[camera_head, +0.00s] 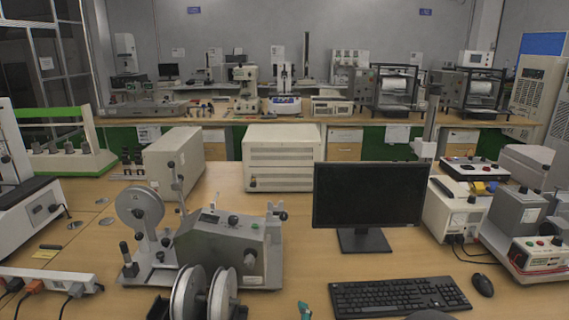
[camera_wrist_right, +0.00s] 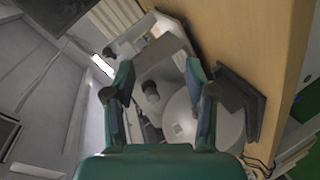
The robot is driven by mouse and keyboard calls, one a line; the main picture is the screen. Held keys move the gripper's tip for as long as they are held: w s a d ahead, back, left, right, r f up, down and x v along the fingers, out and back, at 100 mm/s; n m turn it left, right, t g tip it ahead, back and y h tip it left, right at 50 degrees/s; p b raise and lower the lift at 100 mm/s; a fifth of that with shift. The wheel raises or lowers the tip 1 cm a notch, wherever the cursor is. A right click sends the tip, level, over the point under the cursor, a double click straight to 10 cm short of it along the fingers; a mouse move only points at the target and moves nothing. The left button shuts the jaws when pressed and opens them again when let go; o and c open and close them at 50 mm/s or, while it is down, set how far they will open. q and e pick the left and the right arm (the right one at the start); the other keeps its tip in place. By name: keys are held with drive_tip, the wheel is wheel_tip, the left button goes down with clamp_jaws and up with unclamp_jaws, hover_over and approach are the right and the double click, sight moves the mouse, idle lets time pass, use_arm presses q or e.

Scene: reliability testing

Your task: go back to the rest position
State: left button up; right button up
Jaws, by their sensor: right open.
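My right gripper (camera_wrist_right: 159,75) is open in the right wrist view, its two teal fingers spread with nothing held between them. Behind the fingers is a pale machine with a round disc (camera_wrist_right: 183,118), close to a bench edge; the view is tilted. In the head view a small teal tip (camera_head: 305,311) shows at the bottom edge, and I cannot tell which gripper it belongs to. My left gripper is not in view.
The bench holds a grey reel machine (camera_head: 230,245), two upright discs (camera_head: 188,297), a monitor (camera_head: 371,194), a keyboard (camera_head: 398,296), a mouse (camera_head: 482,285) and a power strip (camera_head: 45,277). A beige box (camera_head: 282,158) stands behind. Bare wood shows between the reel machine and monitor.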

drive_tip(key=s+d+f+m+g, duration=0.4)
drive_tip(key=s+f, duration=0.3)
drive_tip(key=f, duration=0.3)
drive_tip(key=s+d+f+m+g+y, duration=0.1)
drive_tip(key=s+f+m+g, duration=0.2)
drive_tip(key=s, duration=0.5)
drive_tip(key=s+d+f+m+g+y, duration=0.1)
drive_tip(key=s+d+f+m+g, duration=0.1)
drive_tip(key=s, duration=0.6)
drive_tip(key=s+d+f+m+g, duration=0.2)
drive_tip(key=s+f+m+g, duration=0.2)
drive_tip(key=s, duration=0.5)
drive_tip(key=shift+f+m+g+y, duration=0.4)
drive_tip(key=shift+f+m, duration=0.2)
drive_tip(key=shift+m, duration=0.3)
